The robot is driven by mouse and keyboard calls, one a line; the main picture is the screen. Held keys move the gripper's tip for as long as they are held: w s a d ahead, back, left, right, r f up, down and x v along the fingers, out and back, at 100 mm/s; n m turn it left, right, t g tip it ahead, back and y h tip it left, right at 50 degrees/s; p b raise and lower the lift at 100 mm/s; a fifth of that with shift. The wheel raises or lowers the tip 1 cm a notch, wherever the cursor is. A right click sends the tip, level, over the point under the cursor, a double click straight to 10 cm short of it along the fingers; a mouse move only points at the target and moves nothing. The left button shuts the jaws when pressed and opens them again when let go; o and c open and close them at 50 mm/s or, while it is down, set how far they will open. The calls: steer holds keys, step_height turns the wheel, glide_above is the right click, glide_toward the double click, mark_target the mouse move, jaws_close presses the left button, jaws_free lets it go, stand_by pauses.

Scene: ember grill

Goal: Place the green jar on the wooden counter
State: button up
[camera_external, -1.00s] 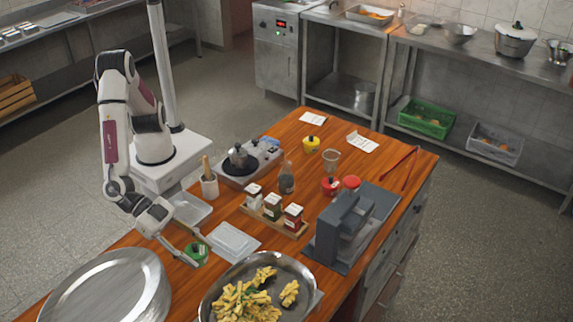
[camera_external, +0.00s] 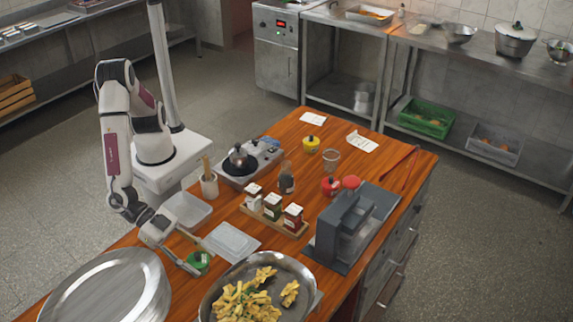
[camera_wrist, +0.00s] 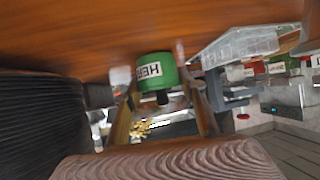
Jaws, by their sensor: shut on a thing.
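The green jar (camera_external: 199,261) has a dark knob on its lid and is at the near left part of the wooden counter (camera_external: 140,240). It lies between the large metal plate and the pan of pasta. In the wrist view the green jar (camera_wrist: 156,70) carries a white label and appears upside down, its base at or very near the wood. I cannot tell whether it touches. My gripper (camera_external: 193,262) is shut on the jar, with a finger on each side of it.
A large round metal plate (camera_external: 105,290) is to the left and a pan (camera_external: 215,284) of pasta to the right. A clear flat container (camera_external: 232,242) and a tray (camera_external: 187,210) lie behind. A spice rack (camera_external: 280,227) and a grey machine (camera_external: 340,230) stand farther right.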

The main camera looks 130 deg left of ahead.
steer(key=shift+f, duration=0.1)
steer(key=o, duration=1.3)
steer(key=shift+c, duration=0.2)
steer(key=shift+s+d+r, duration=0.1)
steer(key=shift+s+r, duration=0.25)
steer(key=shift+s, duration=0.05)
steer(key=v, duration=1.1)
